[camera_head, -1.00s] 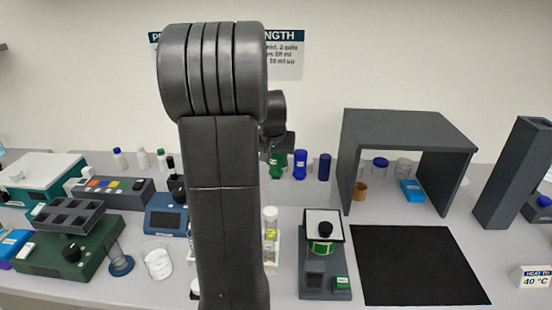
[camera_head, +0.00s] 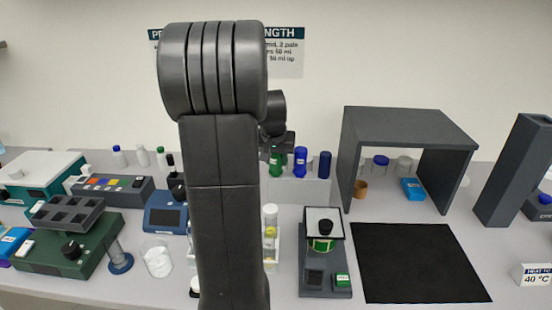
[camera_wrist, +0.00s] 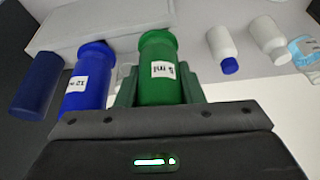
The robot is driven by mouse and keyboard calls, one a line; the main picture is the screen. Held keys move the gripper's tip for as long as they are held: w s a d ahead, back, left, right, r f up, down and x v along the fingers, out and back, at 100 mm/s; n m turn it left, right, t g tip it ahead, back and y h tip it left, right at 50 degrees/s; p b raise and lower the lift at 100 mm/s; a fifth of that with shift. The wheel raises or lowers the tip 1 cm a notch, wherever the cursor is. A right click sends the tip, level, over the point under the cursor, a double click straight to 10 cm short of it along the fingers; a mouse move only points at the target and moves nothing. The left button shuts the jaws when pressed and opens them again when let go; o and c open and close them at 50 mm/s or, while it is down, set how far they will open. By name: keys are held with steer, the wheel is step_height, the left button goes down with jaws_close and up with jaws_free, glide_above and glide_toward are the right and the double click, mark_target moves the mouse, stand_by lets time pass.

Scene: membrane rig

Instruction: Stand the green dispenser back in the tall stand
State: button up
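The green dispenser (camera_wrist: 160,75) is upright between the two fingers of my gripper (camera_wrist: 160,92) in the wrist view, with a white volume label. Both fingers lie close against its sides, and the gripper looks shut on it. In the head view the green dispenser (camera_head: 275,163) is just below my gripper, at the left end of a row with a blue dispenser (camera_head: 300,163) and a navy one (camera_head: 325,165). A pale see-through stand (camera_head: 300,192) is beneath the row. I cannot tell whether the green dispenser's lower end is seated in it.
The blue dispenser (camera_wrist: 88,80) is close beside the left finger. White bottles (camera_wrist: 221,42) stand to the right in the wrist view. A dark grey shelf (camera_head: 408,128) is right of the row. A black mat (camera_head: 420,262) lies clear in front of it.

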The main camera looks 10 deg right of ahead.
steer(key=o, duration=0.5)
steer(key=v, duration=1.3)
steer(key=shift+s+a+r, duration=0.1)
steer(key=shift+s+r, duration=0.1)
steer(key=shift+r, duration=0.15)
